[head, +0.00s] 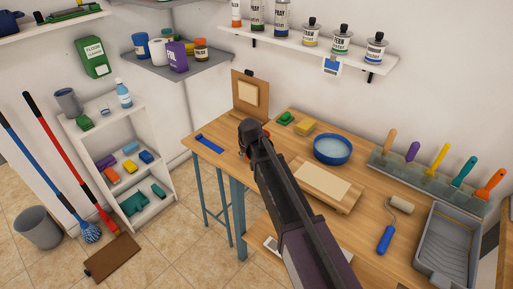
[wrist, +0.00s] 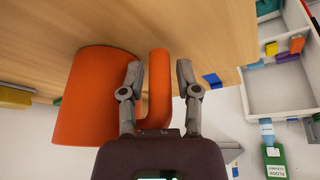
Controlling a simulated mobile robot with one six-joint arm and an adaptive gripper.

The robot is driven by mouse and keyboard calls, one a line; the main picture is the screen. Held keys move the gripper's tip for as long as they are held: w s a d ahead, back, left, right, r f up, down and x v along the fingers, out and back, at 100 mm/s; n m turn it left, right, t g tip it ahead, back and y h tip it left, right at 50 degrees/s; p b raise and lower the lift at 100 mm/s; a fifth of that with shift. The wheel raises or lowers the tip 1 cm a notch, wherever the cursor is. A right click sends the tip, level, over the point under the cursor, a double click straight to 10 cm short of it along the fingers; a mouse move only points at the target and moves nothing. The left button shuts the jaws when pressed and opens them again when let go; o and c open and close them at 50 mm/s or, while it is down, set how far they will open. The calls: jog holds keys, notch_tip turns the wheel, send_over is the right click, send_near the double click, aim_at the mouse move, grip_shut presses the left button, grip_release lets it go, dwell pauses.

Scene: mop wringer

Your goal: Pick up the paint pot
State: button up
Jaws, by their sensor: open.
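The paint pot (wrist: 95,95) is a plain orange cylinder with a loop handle (wrist: 159,100), on the wooden workbench (head: 200,146). In the wrist view the pot's body is left of my gripper (wrist: 159,70). The handle lies between my two open fingers, with a small gap showing beside the right finger; I cannot tell whether the left finger touches it. In the head view my gripper (head: 249,138) is over the bench's left part and hides nearly all of the pot; only a sliver of orange (head: 267,133) shows.
A blue bowl (head: 332,149), a yellow sponge (head: 305,127) and a green item (head: 286,118) stand behind. A blue strip (head: 212,142) lies near the left edge. A board (head: 310,183), roller (head: 387,238) and grey tray (head: 450,245) lie to the right.

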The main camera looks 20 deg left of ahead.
grip_shut()
jog(key=shift+r+p, duration=0.55)
dwell(0.5)
jog(key=shift+r+p, duration=1.35)
jog(key=shift+s+d, duration=0.35)
jog(key=shift+s, duration=0.3)
jog(key=s+d+r+p, duration=0.1)
jog(key=s+d, duration=0.5)
jog(key=s, duration=0.6)
jog(key=shift+s, duration=0.4)
jog(key=shift+s+d+r, duration=0.1)
jog(key=shift+d, duration=0.05)
jog(key=c, duration=0.5)
grip_release()
